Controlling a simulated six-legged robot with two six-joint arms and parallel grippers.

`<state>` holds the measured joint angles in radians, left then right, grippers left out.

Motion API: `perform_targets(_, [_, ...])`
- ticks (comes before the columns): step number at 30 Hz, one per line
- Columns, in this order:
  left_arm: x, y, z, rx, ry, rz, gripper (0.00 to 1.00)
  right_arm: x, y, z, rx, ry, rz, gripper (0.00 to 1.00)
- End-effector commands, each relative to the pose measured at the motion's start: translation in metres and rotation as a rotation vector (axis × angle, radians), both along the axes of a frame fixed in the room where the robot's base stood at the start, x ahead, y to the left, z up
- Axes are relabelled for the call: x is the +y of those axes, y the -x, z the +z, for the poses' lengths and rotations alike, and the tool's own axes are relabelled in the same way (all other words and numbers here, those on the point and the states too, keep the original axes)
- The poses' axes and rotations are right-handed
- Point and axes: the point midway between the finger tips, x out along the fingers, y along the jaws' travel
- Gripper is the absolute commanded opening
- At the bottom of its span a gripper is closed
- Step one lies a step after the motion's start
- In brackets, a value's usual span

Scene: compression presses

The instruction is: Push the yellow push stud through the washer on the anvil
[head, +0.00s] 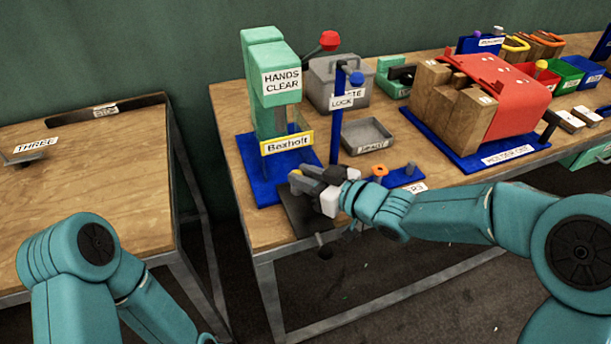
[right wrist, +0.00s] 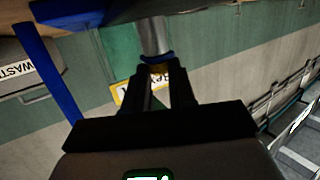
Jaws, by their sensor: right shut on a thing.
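My right gripper (head: 296,177) is at the front of the green press (head: 268,75), low over its blue base. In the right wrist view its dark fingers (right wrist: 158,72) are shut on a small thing. A bit of yellow shows at the fingertips, but I cannot clearly tell the stud from the yellow-framed sign behind. A grey cylinder (right wrist: 153,36) with a blue ring (right wrist: 156,57) is right beyond the tips; whether they touch is unclear. The anvil and washer cannot be made out. My left gripper is out of view.
A blue post with a LOCK label (head: 338,115) and a grey tray (head: 366,136) stand right of the press. A blue rack (head: 405,177) holds an orange-topped piece (head: 380,171). A dark plate (head: 300,213) lies at the bench's front edge. The left table (head: 90,185) is mostly clear.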

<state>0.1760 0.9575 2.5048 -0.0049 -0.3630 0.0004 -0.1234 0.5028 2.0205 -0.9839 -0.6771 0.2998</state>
Motion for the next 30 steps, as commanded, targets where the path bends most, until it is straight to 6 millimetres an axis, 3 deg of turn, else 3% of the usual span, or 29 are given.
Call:
perform_targets(2, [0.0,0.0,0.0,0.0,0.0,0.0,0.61,0.0,0.001,-0.003,0.006,0.004,0.001,0.0])
perform_targets(3, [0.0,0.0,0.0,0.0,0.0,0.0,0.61,0.0,0.001,-0.003,0.007,0.004,0.001,0.31])
perform_targets(5, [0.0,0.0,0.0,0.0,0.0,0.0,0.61,0.0,0.001,-0.003,0.007,0.004,0.001,0.5])
perform_targets(6, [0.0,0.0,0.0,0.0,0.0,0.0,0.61,0.0,0.001,-0.003,0.008,0.004,0.0,0.54])
perform_targets(17, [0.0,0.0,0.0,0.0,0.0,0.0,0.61,-0.006,0.005,0.0,0.004,0.003,-0.001,0.54])
perform_targets(30, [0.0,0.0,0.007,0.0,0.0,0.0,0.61,-0.082,0.074,0.022,0.005,0.003,-0.007,0.54])
